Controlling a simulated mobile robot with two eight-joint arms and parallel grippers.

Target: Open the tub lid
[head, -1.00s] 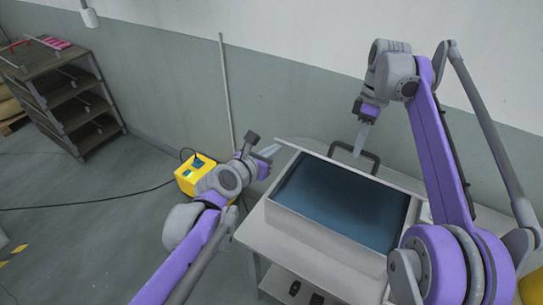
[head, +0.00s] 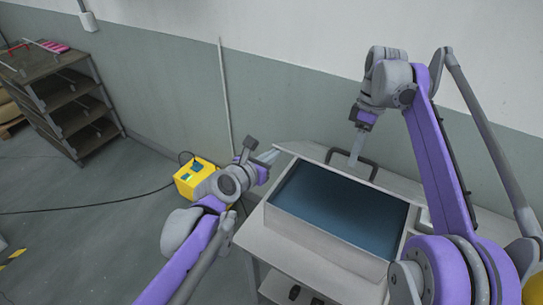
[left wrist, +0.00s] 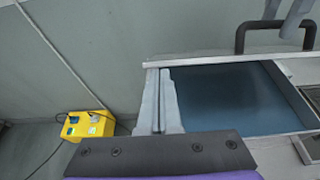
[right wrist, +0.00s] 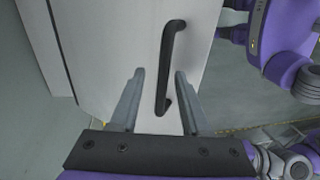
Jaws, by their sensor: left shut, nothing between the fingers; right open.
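The tub (head: 320,240) is a pale box with an open top, and its dark blue inside (head: 340,208) shows. Its pale lid (right wrist: 110,40) stands raised at the tub's back edge. The lid's dark bar handle (head: 371,163) is on the far side; it also shows in the right wrist view (right wrist: 169,65). My right gripper (right wrist: 158,75) is open, its fingertips on either side of the handle's lower part; contact cannot be told. My left gripper (head: 270,155) is shut and empty beside the tub's back left corner. In the left wrist view its fingers (left wrist: 158,75) overlap the tub's left edge.
The tub is set in a pale bench (head: 255,238). A wall stands close behind it. A yellow box (head: 196,178) with a cable is on the floor at left. A shelf rack (head: 70,100) stands further back, with open floor between.

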